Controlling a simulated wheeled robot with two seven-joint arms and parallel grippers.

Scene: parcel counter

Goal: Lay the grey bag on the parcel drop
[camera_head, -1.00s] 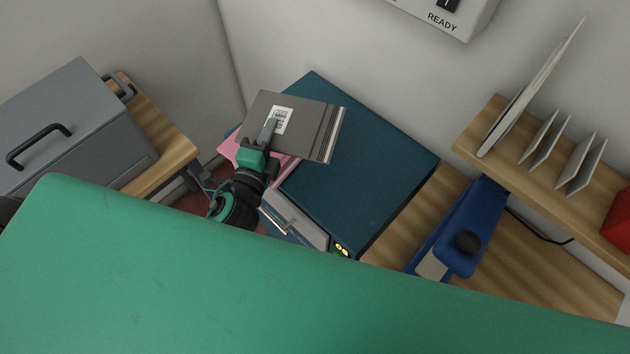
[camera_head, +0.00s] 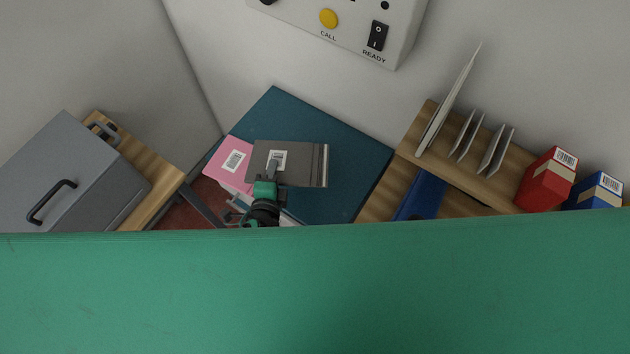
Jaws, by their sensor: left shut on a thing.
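My right gripper is not in view.
A grey box (camera_head: 90,165) with black handles stands on a wooden table at left. A control panel (camera_head: 350,25) is on the wall.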

